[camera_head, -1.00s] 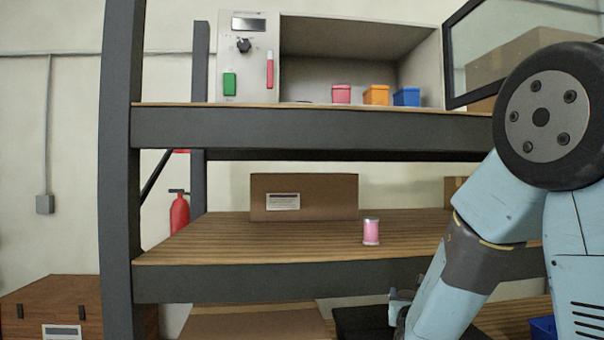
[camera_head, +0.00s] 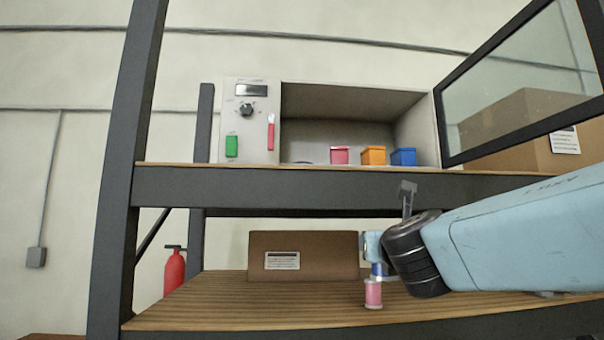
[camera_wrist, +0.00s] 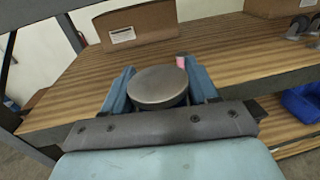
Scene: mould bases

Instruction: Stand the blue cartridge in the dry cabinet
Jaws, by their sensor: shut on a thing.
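My gripper (camera_head: 376,258) is shut on the blue cartridge (camera_head: 378,270), in front of the middle shelf's box in the head view. Only a small part of the cartridge shows there, behind the pink cartridge and beside my wrist. In the wrist view its round grey end (camera_wrist: 158,86) sits between the two fingers of my gripper (camera_wrist: 160,82). The dry cabinet (camera_head: 345,105) stands on the upper shelf, above my gripper. Its glass door (camera_head: 515,85) is swung open to the right.
A pink cartridge (camera_head: 373,294) stands on the middle shelf (camera_head: 230,305), close to my gripper. A cardboard box (camera_head: 325,255) is behind it. Pink (camera_head: 340,156), orange (camera_head: 373,156) and blue (camera_head: 404,157) bins stand in the cabinet's right part. The upper shelf's edge (camera_head: 300,190) lies above my gripper.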

